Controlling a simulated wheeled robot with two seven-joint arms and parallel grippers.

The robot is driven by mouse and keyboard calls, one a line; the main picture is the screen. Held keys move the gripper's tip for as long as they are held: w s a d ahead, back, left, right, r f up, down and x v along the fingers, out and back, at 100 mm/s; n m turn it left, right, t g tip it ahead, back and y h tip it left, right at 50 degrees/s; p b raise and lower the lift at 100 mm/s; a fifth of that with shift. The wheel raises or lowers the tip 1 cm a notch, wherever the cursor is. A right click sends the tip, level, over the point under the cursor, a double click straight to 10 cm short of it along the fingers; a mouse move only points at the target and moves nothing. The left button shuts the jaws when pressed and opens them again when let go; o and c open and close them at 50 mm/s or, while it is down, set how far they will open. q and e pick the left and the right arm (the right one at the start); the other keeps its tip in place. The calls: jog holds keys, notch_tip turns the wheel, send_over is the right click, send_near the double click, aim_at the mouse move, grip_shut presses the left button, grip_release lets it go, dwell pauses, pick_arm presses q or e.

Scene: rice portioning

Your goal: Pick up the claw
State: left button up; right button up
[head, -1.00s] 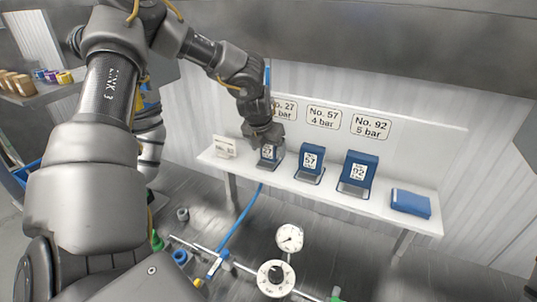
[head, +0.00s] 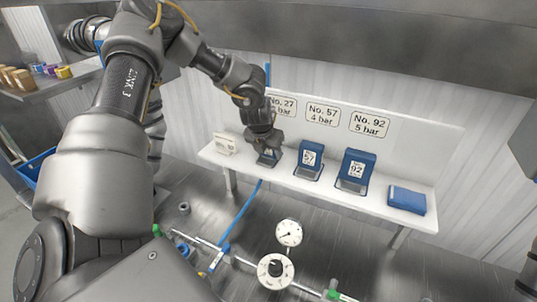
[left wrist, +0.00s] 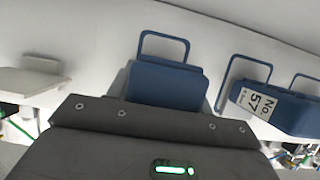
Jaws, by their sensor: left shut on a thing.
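The task's claw is not marked by name. A small blue block labelled No. 27 (head: 269,157) sits at the left of the white shelf, and my left gripper (head: 264,143) is shut on it from above. The gripper covers much of it and its label in the head view. In the left wrist view a blue block (left wrist: 166,84) with a wire loop behind it shows just beyond my dark gripper body. The fingertips are hidden there. I cannot tell whether the block is clear of the shelf. My right gripper is not in view.
Blue No. 57 (head: 310,157) and No. 92 (head: 356,168) blocks stand to the right on the white shelf (head: 330,190). A flat blue block (head: 407,199) lies at its right end, a small white card (head: 224,143) at its left. A pressure gauge (head: 289,232) is below, in front.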

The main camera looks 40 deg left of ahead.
pick_arm(q)
jog(key=shift+c, duration=1.1)
jog(key=shift+w+r, duration=0.1)
jog(key=shift+r, duration=0.05)
